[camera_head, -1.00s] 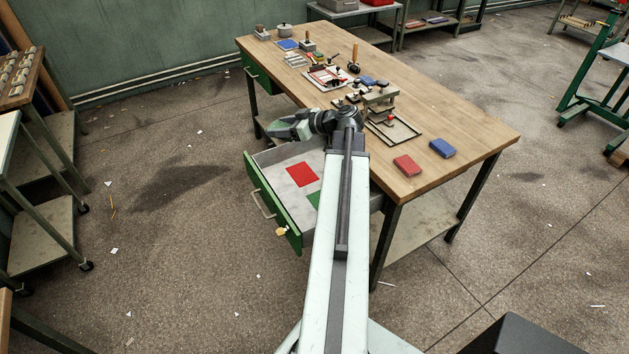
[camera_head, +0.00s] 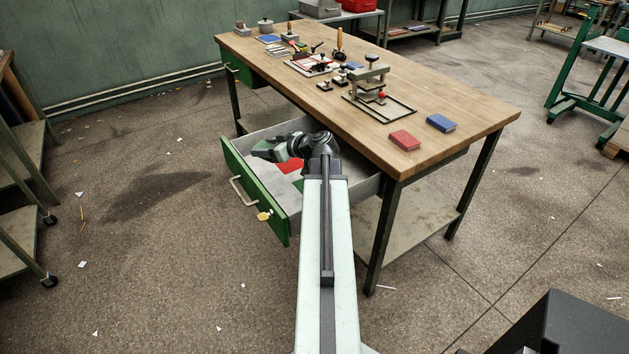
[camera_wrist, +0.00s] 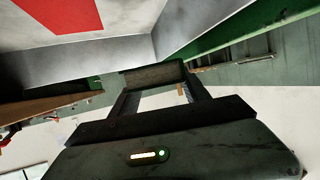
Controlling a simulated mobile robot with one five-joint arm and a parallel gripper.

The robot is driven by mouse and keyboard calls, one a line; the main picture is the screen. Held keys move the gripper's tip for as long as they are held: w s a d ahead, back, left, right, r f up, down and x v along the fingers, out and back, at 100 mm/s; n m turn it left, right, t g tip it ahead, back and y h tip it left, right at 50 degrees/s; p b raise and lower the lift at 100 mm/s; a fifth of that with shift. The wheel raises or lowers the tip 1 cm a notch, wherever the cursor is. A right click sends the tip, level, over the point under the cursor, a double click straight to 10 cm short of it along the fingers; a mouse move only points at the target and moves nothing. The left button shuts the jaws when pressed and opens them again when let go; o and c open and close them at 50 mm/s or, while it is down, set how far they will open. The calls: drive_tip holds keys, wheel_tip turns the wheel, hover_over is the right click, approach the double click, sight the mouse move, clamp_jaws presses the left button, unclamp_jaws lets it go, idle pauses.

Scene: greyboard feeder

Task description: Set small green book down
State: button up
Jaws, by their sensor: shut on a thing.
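My gripper (camera_head: 268,150) hangs over the open drawer (camera_head: 245,187) at the near side of the workbench, reaching left from my arm's end. In the wrist view, a dark slab (camera_wrist: 153,75) spans the fingertips of my gripper (camera_wrist: 157,84). I take it for the small green book, seen edge-on; its colour is too dark to tell. A red patch (camera_head: 289,166) lies on the drawer floor, partly covered by my arm, and shows at the top left of the wrist view (camera_wrist: 62,14). I cannot tell whether the book touches the drawer floor.
A red book (camera_head: 404,140) and a blue book (camera_head: 440,123) lie on the workbench top (camera_head: 470,108), near its right end. A press (camera_head: 370,84) and several tools stand further left. A yellow tag (camera_head: 264,216) hangs on the drawer front.

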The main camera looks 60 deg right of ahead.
sight(270, 181)
wheel_tip(270, 181, down, 11)
drive_tip(key=b, duration=1.1)
drive_tip(key=shift+r, duration=0.1)
drive_tip(key=o, duration=1.1)
